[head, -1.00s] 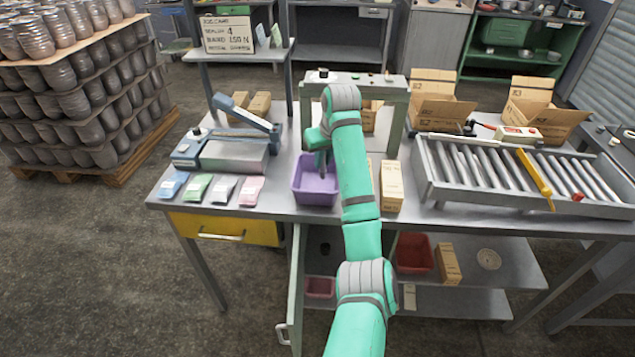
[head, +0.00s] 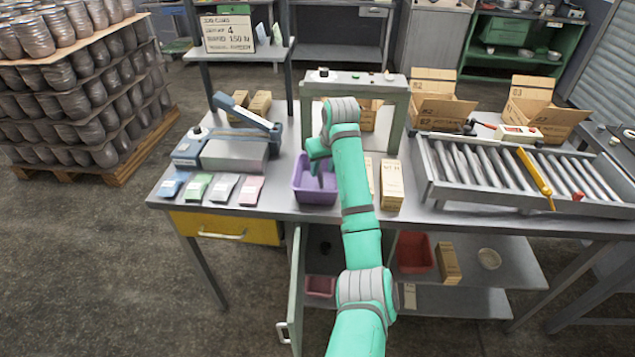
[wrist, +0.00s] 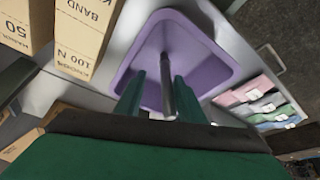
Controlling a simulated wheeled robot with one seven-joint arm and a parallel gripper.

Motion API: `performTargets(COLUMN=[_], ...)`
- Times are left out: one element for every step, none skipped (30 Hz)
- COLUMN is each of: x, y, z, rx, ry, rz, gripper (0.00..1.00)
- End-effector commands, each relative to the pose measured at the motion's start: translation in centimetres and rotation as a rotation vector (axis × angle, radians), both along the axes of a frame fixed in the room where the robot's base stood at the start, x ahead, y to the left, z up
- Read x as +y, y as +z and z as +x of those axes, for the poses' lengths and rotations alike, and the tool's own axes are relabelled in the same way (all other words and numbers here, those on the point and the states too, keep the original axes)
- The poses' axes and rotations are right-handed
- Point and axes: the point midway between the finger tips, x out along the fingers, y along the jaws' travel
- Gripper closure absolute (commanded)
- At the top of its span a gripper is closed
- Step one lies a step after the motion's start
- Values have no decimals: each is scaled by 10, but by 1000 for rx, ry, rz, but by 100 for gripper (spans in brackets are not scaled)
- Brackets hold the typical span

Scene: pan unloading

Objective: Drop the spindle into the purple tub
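The purple tub (head: 316,196) stands on the workbench, and my gripper (head: 320,172) is over it, pointing down. In the wrist view the tub (wrist: 210,66) opens beneath my fingers. The spindle (wrist: 168,85) is a thin grey metal rod lying lengthwise between the two green fingers of my gripper (wrist: 160,88). A gap shows between the spindle and the left finger, so the fingers look open around it. The far end of the spindle is over the tub's floor; whether it touches the floor I cannot tell. In the head view my arm hides part of the tub's right side.
Upright cartons (head: 391,186) stand right of the tub. Coloured packets (head: 223,188) and a grey-blue device (head: 235,153) are to its left. A grey frame (head: 398,112) rises behind my arm. A roller conveyor (head: 520,170) fills the bench's right side.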

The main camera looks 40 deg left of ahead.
Motion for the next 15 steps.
performTargets(x=[0,-1,-1,-2,-3,-5,-7,-9,-11,-13,-15,-17,-19,-21,-23], y=[1,3,6,9,12,17,22,27,34,39,45,52,57,62,69], z=[0,0,-1,-1,-2,-3,-4,-5,-7,-8,-9,-11,-12,-13,-15], rx=[-1,-1,-2,-2,-2,-2,-3,-4,-4,-4,-3,-4,-3,-4,-4], ry=[0,0,0,0,0,0,0,-1,-1,-1,0,0,0,0,0], rz=[1,1,2,2,2,2,3,2,2,2,1,2,1,2,2], gripper=[65,65,65,65,65,65,65,65,65,65,65,65,65,65,65])
